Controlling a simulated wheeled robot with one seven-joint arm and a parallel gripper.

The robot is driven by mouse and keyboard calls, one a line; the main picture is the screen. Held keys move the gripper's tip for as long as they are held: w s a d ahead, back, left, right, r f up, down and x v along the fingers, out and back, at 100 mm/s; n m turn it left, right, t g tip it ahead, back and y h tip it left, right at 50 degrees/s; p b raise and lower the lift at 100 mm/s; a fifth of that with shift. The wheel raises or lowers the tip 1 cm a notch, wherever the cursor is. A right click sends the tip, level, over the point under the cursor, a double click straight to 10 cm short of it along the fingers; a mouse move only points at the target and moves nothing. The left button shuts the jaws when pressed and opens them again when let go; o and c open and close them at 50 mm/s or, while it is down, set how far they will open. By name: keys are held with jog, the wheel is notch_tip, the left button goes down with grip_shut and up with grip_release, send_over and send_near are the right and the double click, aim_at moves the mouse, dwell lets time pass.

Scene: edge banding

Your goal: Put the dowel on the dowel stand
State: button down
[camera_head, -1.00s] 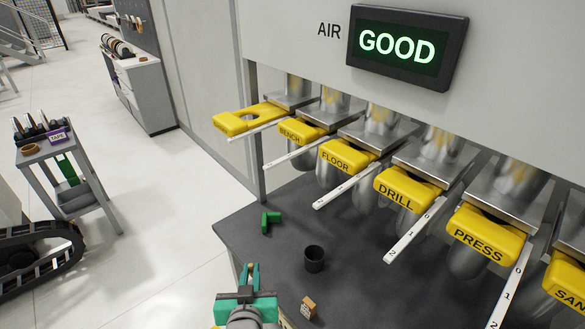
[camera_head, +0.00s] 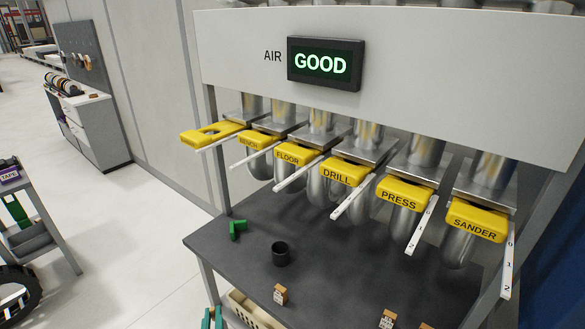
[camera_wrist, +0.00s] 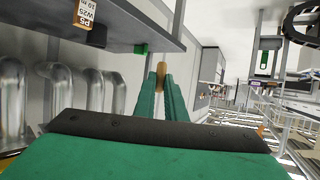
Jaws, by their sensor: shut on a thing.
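My gripper shows at the bottom edge of the head view (camera_head: 212,318), with only its green finger ends visible. In the wrist view its green fingers (camera_wrist: 161,82) are closed on the tan wooden dowel (camera_wrist: 160,73), whose end stands out beyond the tips. The gripper is just off the table's front left edge. No thing is clearly marked as the dowel stand. A black round cup (camera_head: 280,253) and a small green angled piece (camera_head: 237,229) stand on the dark table; I cannot tell whether either is the stand.
The dark table (camera_head: 245,262) also bears small labelled wooden blocks, one at the front (camera_head: 280,294) and others near the bottom right. A pale crate (camera_head: 250,308) sits below its front edge. Yellow gates, such as DRILL (camera_head: 345,173), hang above the table. A grey trolley (camera_head: 40,235) stands left.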

jog(key=w+d+f+m+h, duration=0.1)
jog(key=w+d+f, duration=0.25)
jog(key=f, duration=0.45)
jog(key=w+d+f+m+h, duration=0.1)
jog(key=w+d+f, duration=0.1)
jog(key=d+f, duration=0.5)
jog(key=s+d+f, duration=0.2)
jog(key=d+f, duration=0.2)
jog(key=f, duration=0.5)
jog(key=s+d+f+m+h, duration=0.1)
jog(key=d+f, duration=0.3)
jog(key=f, duration=0.5)
jog(key=shift+s+h, duration=0.3)
jog(key=shift+s, duration=0.3)
